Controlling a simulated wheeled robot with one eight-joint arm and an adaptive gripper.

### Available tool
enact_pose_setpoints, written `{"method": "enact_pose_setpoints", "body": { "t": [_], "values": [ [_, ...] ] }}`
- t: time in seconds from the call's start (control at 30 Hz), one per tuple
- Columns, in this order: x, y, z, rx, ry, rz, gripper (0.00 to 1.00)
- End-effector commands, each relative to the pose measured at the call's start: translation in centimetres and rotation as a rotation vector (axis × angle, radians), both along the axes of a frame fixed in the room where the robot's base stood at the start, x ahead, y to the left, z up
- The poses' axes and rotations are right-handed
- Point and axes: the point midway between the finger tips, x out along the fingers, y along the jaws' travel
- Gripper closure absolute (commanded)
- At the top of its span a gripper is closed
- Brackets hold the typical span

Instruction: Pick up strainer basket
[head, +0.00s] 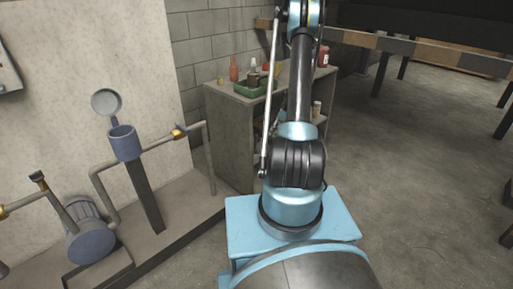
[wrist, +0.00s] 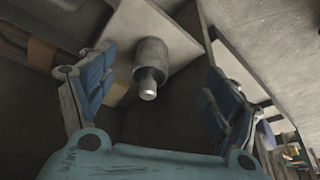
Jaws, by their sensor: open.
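I cannot make out the strainer basket for certain in either view. A blue-grey cylindrical housing (head: 123,142) stands on a post at the left of the head view, with a round lid (head: 106,102) raised above it. The inside of the housing is not clearly visible. My gripper (wrist: 160,72) shows in the wrist view with its two blue padded fingers spread wide and nothing between them. Beyond the fingers is a grey cylinder with a bright tip (wrist: 149,72) on a pale plate; I cannot tell what it is. The gripper is outside the head view.
Pipes with a brass-coloured valve (head: 178,133) and a blue motor (head: 88,232) stand beside the housing, on a low plinth. A grey cabinet (head: 220,125) carries a green tray (head: 250,90) and bottles. A long bench (head: 440,60) stands behind right.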

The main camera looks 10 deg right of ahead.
Motion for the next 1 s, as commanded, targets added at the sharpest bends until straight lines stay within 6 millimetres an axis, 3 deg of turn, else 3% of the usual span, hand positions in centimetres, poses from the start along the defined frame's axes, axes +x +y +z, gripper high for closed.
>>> {"method": "enact_pose_setpoints", "body": {
  "t": [0.1, 0.33, 0.57, 1.0],
  "values": [
    [0.7, -0.7, -3.5, 0.008, -0.018, 0.041, 0.19],
    [1.0, -1.3, -7.3, 0.019, -0.041, 0.09, 0.19],
    [1.6, 0.3, -8.0, 0.022, -0.046, 0.104, 0.19],
    [4.2, 7.2, -7.9, 0.021, -0.045, 0.102, 0.19]
  ]
}}
